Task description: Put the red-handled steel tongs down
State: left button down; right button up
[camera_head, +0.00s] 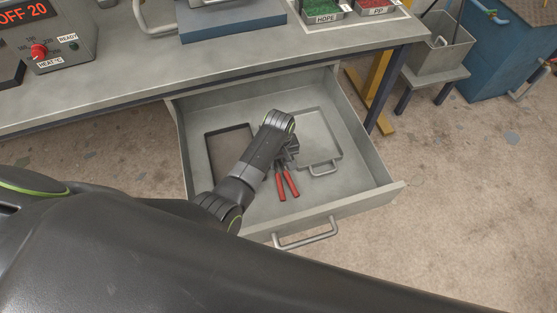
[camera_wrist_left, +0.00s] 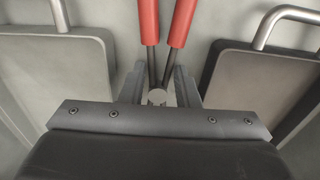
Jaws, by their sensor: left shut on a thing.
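The red-handled steel tongs (camera_head: 287,187) are inside the open drawer, with their two red handles pointing toward the drawer front. My left gripper (camera_head: 290,150) reaches down into the drawer and is shut on the tongs near their pivot. In the left wrist view, the red handles (camera_wrist_left: 150,22) extend up between the fingers (camera_wrist_left: 158,88). The tong jaws are hidden under my gripper and wrist. I cannot tell whether the tongs touch the drawer floor. My right gripper is not in view.
The grey drawer (camera_head: 262,215) is pulled out under the workbench (camera_head: 190,75). A light flat plate with a handle (camera_head: 324,140) lies right of the tongs, and a dark-faced plate (camera_head: 222,160) lies left. Bare drawer floor shows near the front and right.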

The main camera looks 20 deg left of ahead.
aim_at(279, 164)
pick_arm(q)
jog(key=shift+f, duration=0.1)
jog(key=c, duration=1.1)
grip_release()
notch_tip(279, 164, up, 12)
jog(key=p, duration=0.2)
jog(key=shift+s+d, duration=0.1)
